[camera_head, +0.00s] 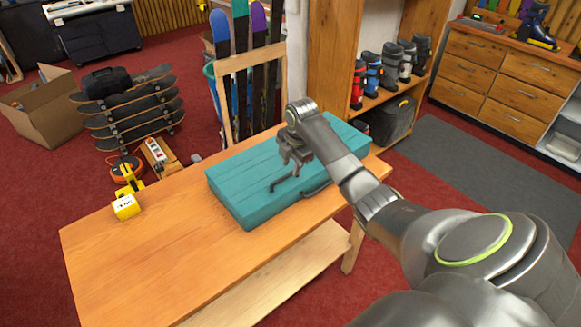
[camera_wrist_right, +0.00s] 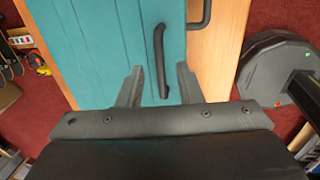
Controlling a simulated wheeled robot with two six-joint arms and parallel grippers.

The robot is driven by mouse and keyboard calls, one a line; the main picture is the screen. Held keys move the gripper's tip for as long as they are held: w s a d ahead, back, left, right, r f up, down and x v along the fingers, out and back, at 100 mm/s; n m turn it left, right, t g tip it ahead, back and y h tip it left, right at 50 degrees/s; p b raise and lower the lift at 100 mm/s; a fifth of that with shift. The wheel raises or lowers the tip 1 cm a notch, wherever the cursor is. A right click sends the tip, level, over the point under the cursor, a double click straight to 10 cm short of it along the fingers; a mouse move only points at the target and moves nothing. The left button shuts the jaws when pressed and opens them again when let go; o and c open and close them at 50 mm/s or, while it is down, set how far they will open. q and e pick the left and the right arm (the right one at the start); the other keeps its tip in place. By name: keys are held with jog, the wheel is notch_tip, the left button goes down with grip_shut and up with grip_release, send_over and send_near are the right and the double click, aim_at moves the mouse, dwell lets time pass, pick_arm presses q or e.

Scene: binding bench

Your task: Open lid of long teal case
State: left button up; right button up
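The long teal case (camera_head: 240,188) lies on the wooden bench with its lid shut. A dark bar handle (camera_head: 281,183) sits on top of the lid, and a second dark handle (camera_head: 317,189) is on the near side. My right gripper (camera_head: 290,168) is open over the lid, beside the lid handle. In the right wrist view my right gripper (camera_wrist_right: 160,82) has its two fingers apart, with the lid handle (camera_wrist_right: 159,55) between them in the picture. I cannot tell how far above the lid the fingertips are. My left gripper is not in view.
The bench (camera_head: 135,255) is bare to the left of the case, except for a yellow box-like tool (camera_head: 126,206) near its far left edge. Skis in a wooden rack (camera_head: 250,95) stand close behind the bench. A boot shelf (camera_head: 385,98) stands behind the right end.

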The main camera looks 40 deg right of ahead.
jog(key=shift+w+f, duration=0.15)
jog(key=shift+f, duration=0.55)
jog(key=shift+w+f, duration=0.1)
jog(key=shift+f, duration=0.6)
grip_shut()
